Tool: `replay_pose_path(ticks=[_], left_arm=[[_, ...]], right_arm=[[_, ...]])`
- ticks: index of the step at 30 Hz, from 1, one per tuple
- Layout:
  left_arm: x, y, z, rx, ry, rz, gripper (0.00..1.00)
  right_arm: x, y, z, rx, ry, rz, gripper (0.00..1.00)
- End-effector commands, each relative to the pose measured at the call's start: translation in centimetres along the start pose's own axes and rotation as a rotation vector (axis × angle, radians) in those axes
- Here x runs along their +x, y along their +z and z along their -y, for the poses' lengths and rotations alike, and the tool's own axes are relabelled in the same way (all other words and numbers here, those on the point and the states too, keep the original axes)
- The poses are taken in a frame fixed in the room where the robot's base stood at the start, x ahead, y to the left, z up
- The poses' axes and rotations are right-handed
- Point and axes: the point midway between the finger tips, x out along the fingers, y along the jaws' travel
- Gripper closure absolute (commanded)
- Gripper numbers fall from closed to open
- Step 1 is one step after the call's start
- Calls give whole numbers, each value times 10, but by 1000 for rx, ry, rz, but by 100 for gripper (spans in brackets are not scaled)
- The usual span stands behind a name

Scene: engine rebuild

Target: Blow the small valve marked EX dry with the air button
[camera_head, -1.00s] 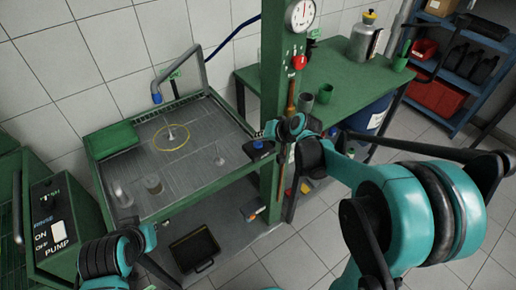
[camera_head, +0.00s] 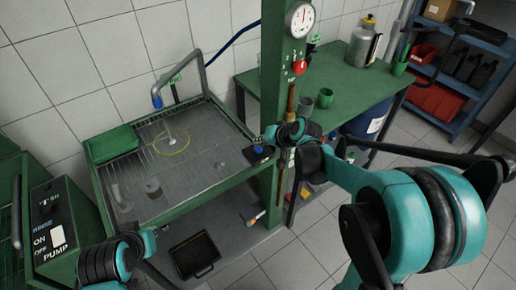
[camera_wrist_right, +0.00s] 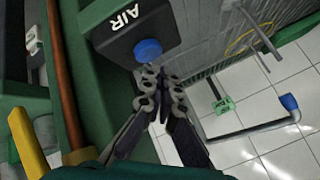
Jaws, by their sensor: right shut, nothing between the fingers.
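A small pale valve (camera_head: 169,138) stands upright inside a yellow ring on the wash tray (camera_head: 205,190); its EX marking is too small to read. The air nozzle's blue tip (camera_head: 157,99) hangs on a bent pipe behind it. The black box marked AIR (camera_wrist_right: 118,38), with its blue button (camera_wrist_right: 148,51), sits at the tray's right corner. My right gripper (camera_wrist_right: 163,76) is shut and empty, its fingertips right at the button; I cannot tell if they touch it. It also shows in the head view (camera_head: 270,136). Only my left arm shows at lower left; its fingers are hidden.
Several grey metal parts, one a short cylinder (camera_head: 153,187), stand on the tray. A green post (camera_head: 275,90) with a gauge (camera_head: 300,18) rises beside the AIR box. A pump control box (camera_head: 55,225) is at left, a green bench (camera_head: 345,85) at right.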

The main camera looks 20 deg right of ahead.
Motion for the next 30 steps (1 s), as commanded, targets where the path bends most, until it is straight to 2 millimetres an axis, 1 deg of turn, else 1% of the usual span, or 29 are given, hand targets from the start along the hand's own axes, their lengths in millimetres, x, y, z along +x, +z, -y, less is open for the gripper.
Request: replay_pose_path(ticks=[11,20,30], left_arm=[[0,0,0,0,0,0,100],[6,4,0,0,0,0,100],[5,4,0,0,0,0,100]], right_arm=[[0,0,0,0,0,0,100],[6,5,-5,0,0,0,100],[6,4,-4,0,0,0,100]])
